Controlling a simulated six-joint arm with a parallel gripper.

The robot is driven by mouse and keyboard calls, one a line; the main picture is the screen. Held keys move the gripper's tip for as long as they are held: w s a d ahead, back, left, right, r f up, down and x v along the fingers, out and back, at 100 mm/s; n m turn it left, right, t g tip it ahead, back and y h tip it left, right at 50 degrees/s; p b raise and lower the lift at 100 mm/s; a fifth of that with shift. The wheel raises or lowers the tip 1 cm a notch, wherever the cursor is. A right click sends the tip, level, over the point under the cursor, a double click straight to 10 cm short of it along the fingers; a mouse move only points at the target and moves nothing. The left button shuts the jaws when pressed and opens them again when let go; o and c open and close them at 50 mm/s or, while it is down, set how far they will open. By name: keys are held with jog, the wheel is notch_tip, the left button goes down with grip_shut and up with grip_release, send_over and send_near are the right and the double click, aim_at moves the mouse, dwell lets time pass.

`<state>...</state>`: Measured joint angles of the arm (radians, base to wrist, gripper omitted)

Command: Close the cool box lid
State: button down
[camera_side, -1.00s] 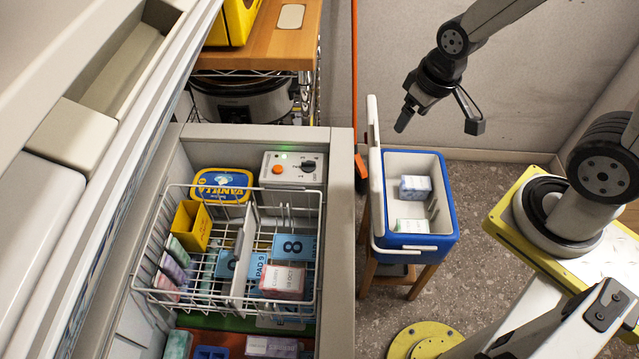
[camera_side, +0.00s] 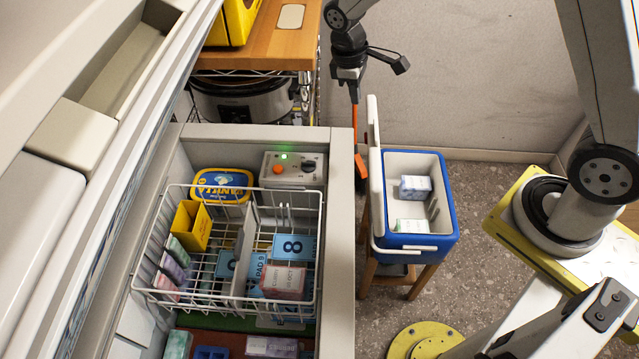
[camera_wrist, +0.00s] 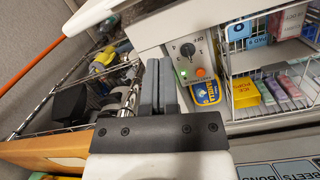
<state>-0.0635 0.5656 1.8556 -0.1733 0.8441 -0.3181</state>
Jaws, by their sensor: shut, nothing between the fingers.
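The cool box (camera_side: 440,210) is a blue bin with a pale inside on a wooden stand in the side view. Its white lid (camera_side: 376,170) stands open and upright along the box's left edge. My gripper (camera_side: 355,98) is shut and empty, pointing down. In the side picture it is above and slightly left of the lid's far end, apart from it. In the wrist view the shut fingers (camera_wrist: 158,65) show side by side; part of a white panel at the top left may be the lid.
Left of the box is an open chest freezer (camera_side: 342,230) with a wire basket (camera_side: 235,310). A wire shelf with a wooden top (camera_side: 265,50) and a slow cooker (camera_side: 240,100) stands behind it. An orange pole is close to my gripper.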

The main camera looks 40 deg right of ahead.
aim_at(371, 136)
jog(key=w+f+n+g+h, duration=0.1)
jog(key=w+f+n+g, duration=0.1)
jog(key=w+f, duration=0.3)
jog(key=shift+w+n+h, duration=0.4)
jog(key=shift+w+n, duration=0.2)
jog(key=shift+w, duration=0.05)
jog(key=x, duration=1)
jog(key=shift+s+r, duration=0.1)
jog(key=shift+s, duration=0.05)
jog(key=shift+s+d+r, duration=0.15)
jog(key=shift+s+d, duration=0.5)
jog(key=shift+d, duration=0.05)
jog(key=shift+s+d+r, duration=0.2)
jog(key=shift+s+d, duration=0.45)
jog(key=shift+s, duration=0.05)
jog(key=shift+s+d, duration=0.1)
